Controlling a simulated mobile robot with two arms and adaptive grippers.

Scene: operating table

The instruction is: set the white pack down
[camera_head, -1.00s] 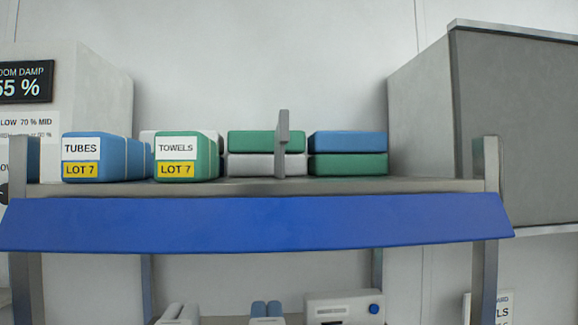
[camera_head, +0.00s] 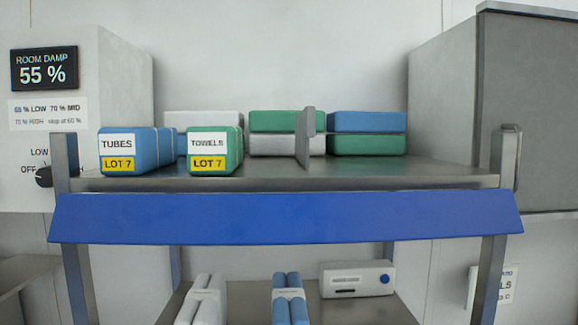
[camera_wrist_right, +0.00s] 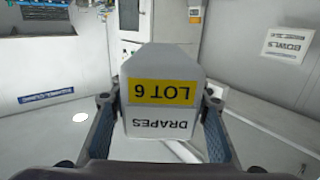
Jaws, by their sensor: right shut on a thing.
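My right gripper (camera_wrist_right: 158,101) is shut on a white pack (camera_wrist_right: 160,62) in the right wrist view. The pack has a yellow LOT 6 band and a white DRAPES label, both upside down in this view. It is held between the two fingers with grey floor and walls behind it, touching no surface that I can see. Neither gripper shows in the head view. There, a metal shelf (camera_head: 400,176) with a blue front strip (camera_head: 290,217) carries several packs. A white pack (camera_head: 203,119) lies at the back left, partly hidden.
Blue TUBES (camera_head: 128,150) and green TOWELS (camera_head: 214,151) packs, both LOT 7, stand at the shelf's front left. An upright divider (camera_head: 304,138) separates stacked packs behind. The front right of the shelf is bare. A grey cabinet (camera_head: 455,120) stands at right. Rolls and a white device (camera_head: 357,279) sit below.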

